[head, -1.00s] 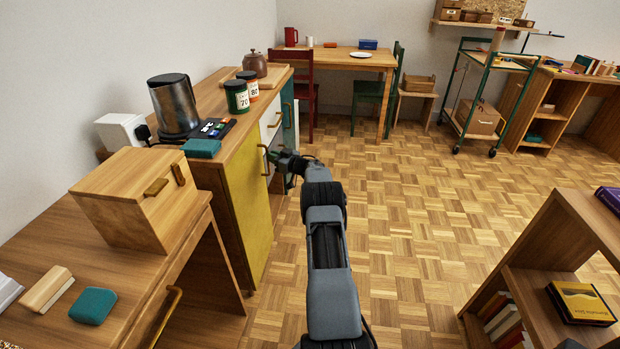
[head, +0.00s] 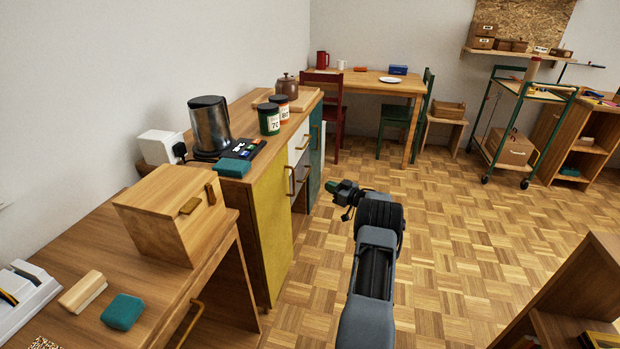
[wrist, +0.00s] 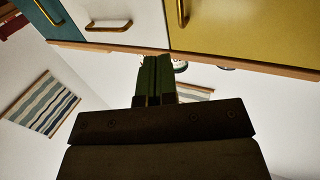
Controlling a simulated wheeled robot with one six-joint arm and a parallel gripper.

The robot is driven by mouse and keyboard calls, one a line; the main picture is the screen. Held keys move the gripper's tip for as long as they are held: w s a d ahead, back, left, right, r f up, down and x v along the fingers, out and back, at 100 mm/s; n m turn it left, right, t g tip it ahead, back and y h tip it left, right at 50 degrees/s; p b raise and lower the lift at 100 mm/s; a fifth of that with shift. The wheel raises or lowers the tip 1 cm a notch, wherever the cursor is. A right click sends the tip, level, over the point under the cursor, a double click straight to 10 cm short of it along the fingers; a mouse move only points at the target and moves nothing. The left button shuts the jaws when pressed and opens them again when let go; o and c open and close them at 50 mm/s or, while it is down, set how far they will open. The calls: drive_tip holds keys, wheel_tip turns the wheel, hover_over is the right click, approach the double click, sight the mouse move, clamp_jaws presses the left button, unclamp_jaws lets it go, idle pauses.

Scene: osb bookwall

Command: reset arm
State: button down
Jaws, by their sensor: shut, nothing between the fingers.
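My gripper (head: 332,187) is at the end of my arm in the head view, above the parquet floor and to the right of the cabinet (head: 270,225) with the yellow door. It holds nothing. In the wrist view the green fingers (wrist: 155,80) are together, pointing toward the cabinet fronts. The wrist picture looks upside down, with a white drawer front (wrist: 110,22) and the yellow door (wrist: 245,25) at the top. The gripper appears apart from the cabinet.
A desk with a wooden box (head: 165,215) stands at the left. Two jars (head: 270,120) and a metal canister (head: 210,125) stand on the cabinet. A low shelf (head: 575,290) is at the lower right. A green trolley (head: 515,125) stands at the back. The middle floor is open.

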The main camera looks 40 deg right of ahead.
drive_tip(key=shift+s+d, duration=0.15)
drive_tip(key=shift+s, duration=0.1)
drive_tip(key=s+d+f+m+g+h, duration=0.2)
drive_tip(key=d+f+m+g+h, duration=0.15)
drive_tip(key=d+f+h, duration=0.35)
drive_tip(key=s+a+r+g+p, duration=0.3)
drive_tip(key=s+a+r+p, duration=0.4)
drive_tip(key=a+r, duration=0.6)
drive_tip(key=s+a+r+g+y+p, duration=0.1)
drive_tip(key=s+a+r+g+p, duration=0.2)
drive_tip(key=a, duration=1.5)
drive_tip(key=s+a+r+g+y+p, duration=0.1)
drive_tip(key=s+a+r+g+p, duration=0.3)
drive_tip(key=s+a+r+p, duration=0.7)
drive_tip(key=s+a+r, duration=0.2)
drive_tip(key=s+r, duration=0.1)
drive_tip(key=r, duration=0.3)
drive_tip(key=s+a+r, duration=0.3)
drive_tip(key=r, duration=0.3)
drive_tip(key=shift+s+a+r, duration=0.15)
drive_tip(key=shift+a+r, duration=0.05)
drive_tip(key=shift+a, duration=0.1)
